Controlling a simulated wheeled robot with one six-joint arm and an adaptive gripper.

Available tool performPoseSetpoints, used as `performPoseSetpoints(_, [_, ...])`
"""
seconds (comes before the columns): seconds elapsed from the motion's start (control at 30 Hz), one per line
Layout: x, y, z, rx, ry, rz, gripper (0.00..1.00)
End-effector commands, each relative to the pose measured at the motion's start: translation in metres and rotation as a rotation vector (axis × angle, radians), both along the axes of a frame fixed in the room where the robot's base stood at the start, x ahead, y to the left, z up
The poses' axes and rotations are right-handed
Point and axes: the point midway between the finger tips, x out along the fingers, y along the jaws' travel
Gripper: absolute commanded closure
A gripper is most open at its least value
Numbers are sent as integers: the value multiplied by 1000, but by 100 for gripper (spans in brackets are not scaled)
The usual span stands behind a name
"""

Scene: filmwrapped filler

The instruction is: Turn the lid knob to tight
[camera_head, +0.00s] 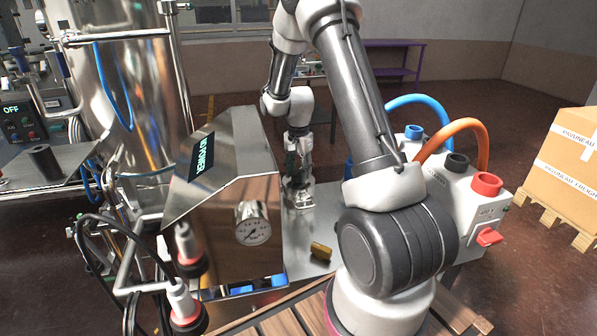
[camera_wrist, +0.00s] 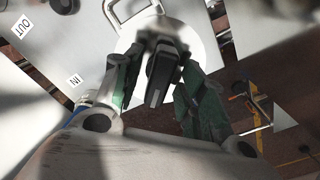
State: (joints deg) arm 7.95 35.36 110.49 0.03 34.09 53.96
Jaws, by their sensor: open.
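A black lid knob (camera_wrist: 163,75) sits on a round pale metal lid (camera_wrist: 128,40) in the wrist view. The knob's long grip points toward the lower middle of that view. My gripper (camera_wrist: 160,82) is open, with one green-sided finger on each side of the knob. I cannot tell whether either finger touches it. In the head view my gripper (camera_head: 298,188) points down at the metal surface behind the steel cabinet; the knob is too small or hidden to make out there. No marking for tight is readable.
A metal loop handle (camera_wrist: 127,10) stands beside the lid. A steel cabinet (camera_head: 225,190) with a gauge (camera_head: 253,224) stands left of my gripper. A brass cylinder (camera_head: 321,251) lies on the metal top nearer me. A white unit (camera_head: 465,205) with hoses stands right.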

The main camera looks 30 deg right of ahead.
Motion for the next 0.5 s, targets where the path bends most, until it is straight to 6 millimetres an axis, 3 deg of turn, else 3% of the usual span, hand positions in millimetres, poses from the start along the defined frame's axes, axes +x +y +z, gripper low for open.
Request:
performPoseSetpoints(0.23, [1,0,19,0,-4,0,59])
performPoseSetpoints(0.5, [1,0,79,-1,-5,0,59])
